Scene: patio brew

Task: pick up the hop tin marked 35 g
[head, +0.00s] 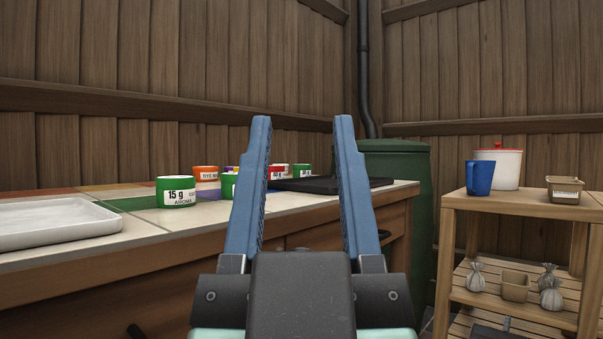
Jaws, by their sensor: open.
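Several small tins stand on the tiled counter (140,219). The nearest is a green tin (176,191) with a white label reading 15 g. Behind it are an orange tin (206,174) and a green tin (229,186) partly covered by my gripper's left finger. Further right, a red tin (278,171) and another green tin (301,170) show between the fingers, their labels too small to read. I cannot make out a 35 g mark on any tin. My gripper (303,190) is open and empty, its blue fingers pointing up in front of the counter.
A white tray (50,232) lies at the counter's left, and a dark flat tray (325,185) at its right end. A green barrel (405,165) stands behind. At right, a wooden shelf (520,206) holds a blue mug (480,178), a white pot (505,170) and a small box (565,190).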

